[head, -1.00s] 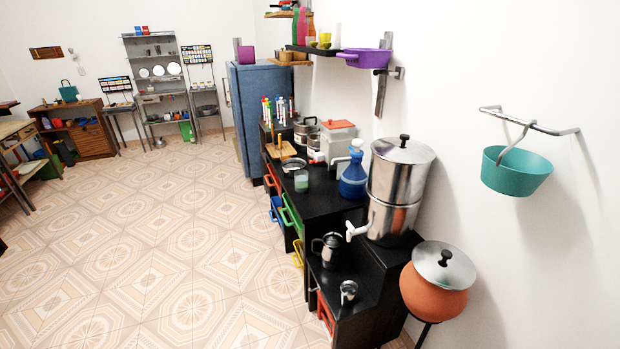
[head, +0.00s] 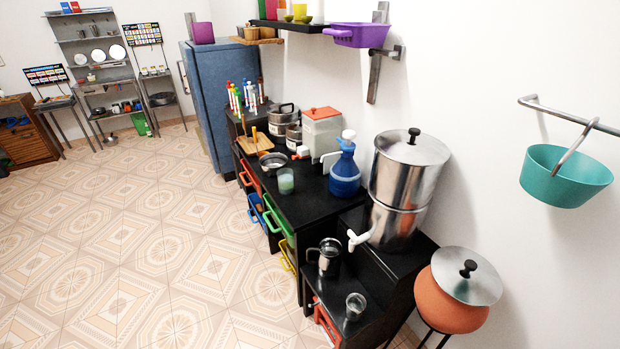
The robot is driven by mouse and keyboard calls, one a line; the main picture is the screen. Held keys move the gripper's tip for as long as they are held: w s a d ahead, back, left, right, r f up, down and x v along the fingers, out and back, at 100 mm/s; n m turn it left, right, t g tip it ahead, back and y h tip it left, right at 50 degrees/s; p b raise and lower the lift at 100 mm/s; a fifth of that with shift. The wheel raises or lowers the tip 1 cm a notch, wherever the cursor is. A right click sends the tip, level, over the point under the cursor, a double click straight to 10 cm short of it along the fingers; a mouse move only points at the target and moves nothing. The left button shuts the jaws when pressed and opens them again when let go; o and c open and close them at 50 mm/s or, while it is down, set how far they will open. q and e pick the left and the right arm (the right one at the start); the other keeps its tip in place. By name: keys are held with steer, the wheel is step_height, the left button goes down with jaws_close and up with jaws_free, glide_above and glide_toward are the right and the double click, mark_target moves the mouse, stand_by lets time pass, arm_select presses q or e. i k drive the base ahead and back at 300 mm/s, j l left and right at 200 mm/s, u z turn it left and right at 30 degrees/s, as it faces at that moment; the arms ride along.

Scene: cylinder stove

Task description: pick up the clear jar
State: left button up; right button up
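A small clear glass jar (head: 355,306) stands upright on the low black step at the front of the counter, beside a metal pot with a handle (head: 328,256). Another clear vessel with pale green contents (head: 286,181) stands on the higher black counter, left of the blue bottle (head: 345,172). I cannot tell for sure which of the two is the clear jar of the task. Neither of my grippers shows in the head view.
A steel dispenser (head: 405,180) with a white tap stands behind the low step. An orange clay pot (head: 451,303) with a metal lid is at its right. Coloured drawer handles stick out at the counter front. The tiled floor (head: 130,250) at left is clear.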

mark_target(286, 182)
steer(key=i+j+z, duration=0.45)
steer(key=j+z, duration=0.2)
steer(key=i+j+z, duration=0.15)
steer(key=j+z, duration=0.15)
steer(key=i+j+z, duration=0.1)
steer(key=j+z, duration=0.25)
steer(key=j, duration=0.1)
